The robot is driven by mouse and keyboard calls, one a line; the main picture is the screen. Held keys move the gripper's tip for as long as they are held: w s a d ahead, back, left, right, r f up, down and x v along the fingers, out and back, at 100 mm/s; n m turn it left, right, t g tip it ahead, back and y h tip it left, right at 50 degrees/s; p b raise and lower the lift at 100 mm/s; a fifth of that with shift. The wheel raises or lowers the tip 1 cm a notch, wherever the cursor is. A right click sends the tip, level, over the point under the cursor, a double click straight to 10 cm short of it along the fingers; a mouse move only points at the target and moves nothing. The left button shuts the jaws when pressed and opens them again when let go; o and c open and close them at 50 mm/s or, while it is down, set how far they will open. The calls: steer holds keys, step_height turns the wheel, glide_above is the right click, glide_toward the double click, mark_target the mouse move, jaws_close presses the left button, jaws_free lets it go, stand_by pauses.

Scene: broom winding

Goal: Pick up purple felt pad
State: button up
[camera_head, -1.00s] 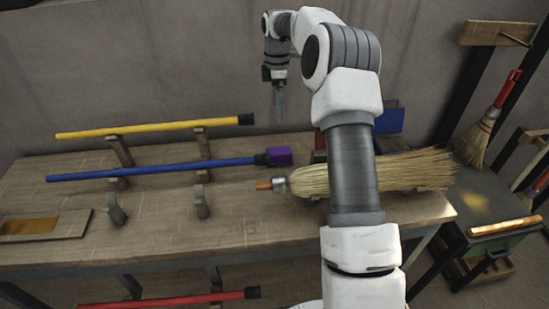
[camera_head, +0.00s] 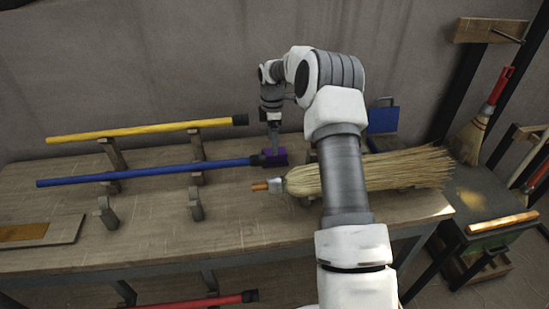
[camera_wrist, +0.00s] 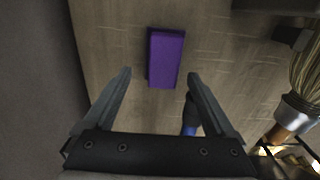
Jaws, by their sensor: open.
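The purple felt pad (camera_wrist: 165,58) is a small rectangular block in the wrist view, ahead of and roughly centred between my fingers. Whether the fingertips touch the pad cannot be told.
A straw broom head (camera_head: 375,172) with a metal collar lies right of the pad. A yellow handle (camera_head: 145,131) rests on supports behind the blue one. A wooden tray (camera_head: 40,232) sits at left on the workbench (camera_head: 150,240). The bench front is mostly clear.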

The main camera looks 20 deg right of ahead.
steer(key=f, duration=0.5)
steer(key=shift+s+d, duration=0.2)
steer(key=shift+s, duration=0.1)
steer(key=shift+r, duration=0.1)
jaws_close()
